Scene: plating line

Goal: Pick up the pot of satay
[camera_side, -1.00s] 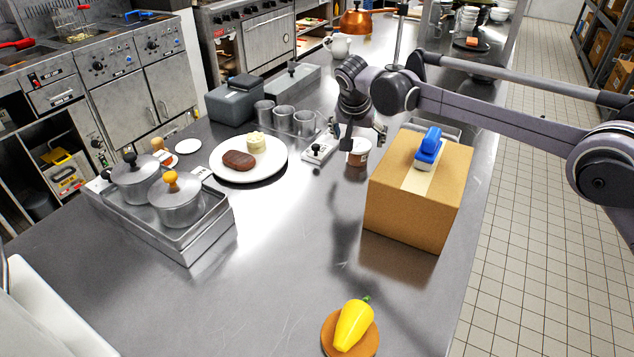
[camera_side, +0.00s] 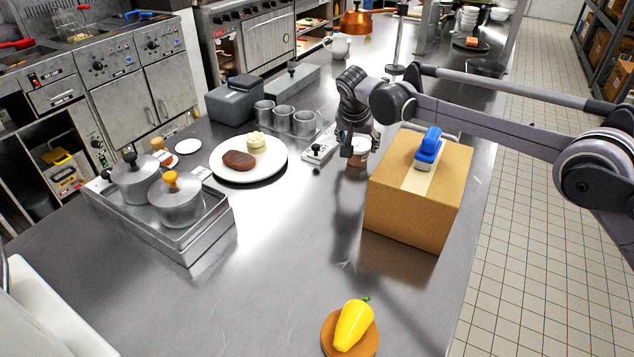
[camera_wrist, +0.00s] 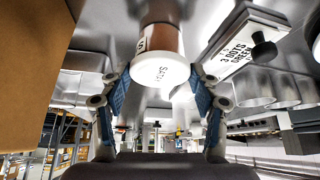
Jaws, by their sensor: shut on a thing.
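The pot of satay (camera_side: 358,158) is a small brown tub with a white lid, beside the left side of the cardboard box in the side view. My gripper (camera_side: 359,147) is over the pot in the side view. In the wrist view its blue-padded fingers (camera_wrist: 160,95) are on both sides of the pot, shut on it. Whether the pot touches the counter is hard to tell.
The cardboard box (camera_side: 415,205) with a blue-handled tool (camera_side: 429,148) on it stands close on the right. A small labelled block (camera_side: 318,152) and metal cups (camera_side: 282,118) are at the left. A plate with food (camera_side: 225,176) is farther left. The front middle of the counter is clear.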

